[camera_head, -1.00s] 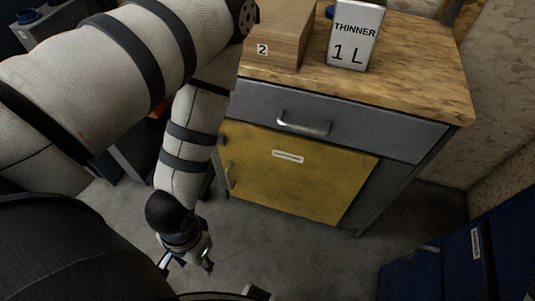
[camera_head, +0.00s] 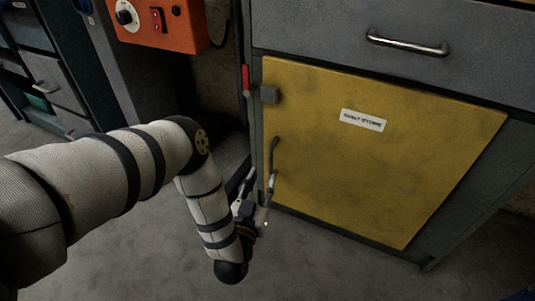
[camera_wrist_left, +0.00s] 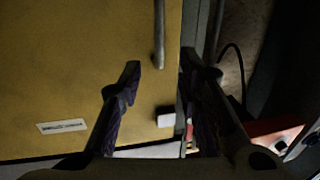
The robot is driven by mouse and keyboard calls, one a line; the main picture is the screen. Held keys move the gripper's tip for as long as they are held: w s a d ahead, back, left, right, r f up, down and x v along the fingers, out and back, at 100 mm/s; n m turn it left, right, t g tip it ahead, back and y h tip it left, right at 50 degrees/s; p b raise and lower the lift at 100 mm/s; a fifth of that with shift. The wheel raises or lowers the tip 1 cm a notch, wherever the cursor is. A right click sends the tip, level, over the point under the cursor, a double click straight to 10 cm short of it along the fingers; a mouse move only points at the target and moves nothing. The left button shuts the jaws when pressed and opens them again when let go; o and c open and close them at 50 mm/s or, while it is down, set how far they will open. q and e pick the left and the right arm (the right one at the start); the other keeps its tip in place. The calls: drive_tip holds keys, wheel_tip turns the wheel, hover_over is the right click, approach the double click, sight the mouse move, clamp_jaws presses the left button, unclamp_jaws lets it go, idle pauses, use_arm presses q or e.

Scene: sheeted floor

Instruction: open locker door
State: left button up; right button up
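The yellow locker door (camera_head: 370,160) is closed under a grey drawer and carries a white "PAINT STORE" label (camera_head: 363,120). Its upright bar handle (camera_head: 274,152) is near the door's left edge. My left gripper (camera_head: 260,184) is at the lower part of this handle, fingers pointing up toward it. In the left wrist view the fingers (camera_wrist_left: 161,72) are spread, and the handle (camera_wrist_left: 159,32) shows between their tips with gaps on both sides. I cannot tell how deep it sits between them. My right gripper is not in view.
A small grey block (camera_head: 269,95) sits at the door's upper left corner. An orange box (camera_head: 165,22) with a knob and red switch is at upper left. The grey drawer (camera_head: 400,65) with a bar handle is above. Floor in front of the door is clear.

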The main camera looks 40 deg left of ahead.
sight(270, 158)
use_arm(q)
drive_tip(key=b+x, duration=0.2)
drive_tip(key=x, duration=0.7)
drive_tip(key=shift+w+f+b, duration=0.1)
drive_tip(key=shift+f+b, duration=0.1)
drive_tip(key=shift+b, duration=0.15)
drive_tip(key=shift+w+a+r, duration=0.1)
drive_tip(key=shift+w+a, duration=0.05)
drive_tip(key=shift+w, duration=0.15)
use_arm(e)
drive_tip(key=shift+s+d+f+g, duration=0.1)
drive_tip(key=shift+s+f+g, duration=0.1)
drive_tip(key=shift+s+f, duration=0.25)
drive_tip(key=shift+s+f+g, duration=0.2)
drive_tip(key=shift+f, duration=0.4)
use_arm(q)
drive_tip(key=shift+c, duration=0.2)
clamp_jaws()
